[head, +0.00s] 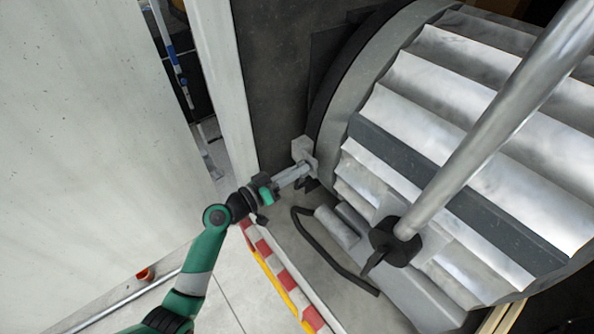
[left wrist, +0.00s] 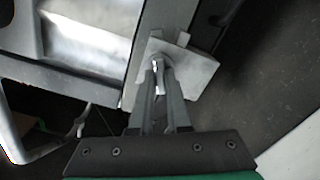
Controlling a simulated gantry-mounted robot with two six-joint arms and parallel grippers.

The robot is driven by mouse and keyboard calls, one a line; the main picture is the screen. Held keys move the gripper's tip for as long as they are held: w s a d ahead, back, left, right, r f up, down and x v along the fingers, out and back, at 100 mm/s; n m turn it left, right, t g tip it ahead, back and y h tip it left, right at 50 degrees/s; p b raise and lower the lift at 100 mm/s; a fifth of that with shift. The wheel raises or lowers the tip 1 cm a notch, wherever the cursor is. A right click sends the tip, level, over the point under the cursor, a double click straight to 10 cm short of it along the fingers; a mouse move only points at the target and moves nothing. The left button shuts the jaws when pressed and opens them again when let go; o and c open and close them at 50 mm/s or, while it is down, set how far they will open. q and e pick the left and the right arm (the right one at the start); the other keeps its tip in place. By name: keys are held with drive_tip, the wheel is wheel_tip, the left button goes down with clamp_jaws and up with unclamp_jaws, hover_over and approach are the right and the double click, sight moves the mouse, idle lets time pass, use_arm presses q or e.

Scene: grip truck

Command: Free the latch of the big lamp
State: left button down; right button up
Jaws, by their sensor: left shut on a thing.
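The big lamp (head: 445,110) is a large grey ribbed drum filling the right of the head view. A light grey latch block (head: 303,148) sits at the lamp's left edge; in the left wrist view it is a pale plate (left wrist: 196,72) with a small metal piece at its middle. My left gripper (head: 304,170) reaches the latch from the lower left. In the left wrist view its fingers (left wrist: 158,75) are shut on the small metal piece of the latch, which the fingertips partly hide. My right gripper is not in view.
A silver pole (head: 500,115) crosses in front of the lamp and ends in a black knob (head: 396,242). A red-and-white striped edge (head: 283,280) runs along the truck floor. A pale wall panel (head: 90,120) stands at the left.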

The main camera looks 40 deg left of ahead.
use_arm(q)
drive_tip(key=n+p, duration=0.1)
drive_tip(key=n, duration=0.5)
drive_tip(key=n+p, duration=0.1)
drive_tip(key=n, duration=0.5)
drive_tip(key=shift+a+f+n, duration=0.15)
drive_tip(key=shift+f+n, duration=0.05)
drive_tip(key=shift+n, duration=0.2)
idle(0.3)
drive_tip(key=c, duration=0.9)
unclamp_jaws()
drive_tip(key=shift+s, duration=0.1)
drive_tip(key=s, duration=0.3)
drive_tip(key=s+a, duration=0.1)
drive_tip(key=s, duration=0.7)
drive_tip(key=shift+s+a, duration=0.2)
